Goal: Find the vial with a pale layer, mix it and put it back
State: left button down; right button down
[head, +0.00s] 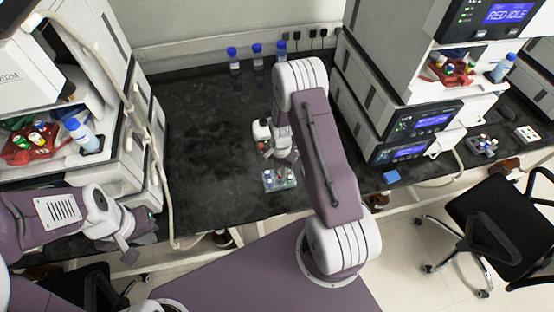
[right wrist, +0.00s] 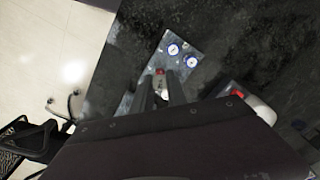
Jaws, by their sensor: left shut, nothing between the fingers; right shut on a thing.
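A small clear rack (head: 281,184) with several capped vials stands near the front edge of the dark bench. My right gripper (right wrist: 161,78) is shut, apparently on that red-capped vial. I cannot tell whether it is still seated or lifted. No pale layer can be made out. A white device with a red button (head: 262,136), perhaps a mixer, stands just behind the rack. My left gripper (head: 130,252) is shut and empty, far left.
Blue-capped bottles (head: 257,54) stand along the back of the bench. Stacked instruments (head: 410,120) stand on the right and more (head: 90,150) on the left, with tubing. The bench left of the rack is clear. A black chair (head: 500,212) is at the right.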

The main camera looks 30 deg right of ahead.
jog(key=shift+w+f, duration=0.1)
jog(key=shift+f, duration=0.05)
notch_tip(320, 180, down, 2)
jog(key=shift+b, duration=0.95)
jog(key=shift+f+b, duration=0.65)
jog(key=shift+f, duration=0.2)
jog(key=shift+f+b, duration=0.45)
jog(key=shift+f, duration=0.2)
jog(key=shift+f+b, duration=0.35)
jog(key=shift+f, duration=0.05)
jog(key=c, duration=0.9)
grip_release()
jog(key=shift+r, duration=0.1)
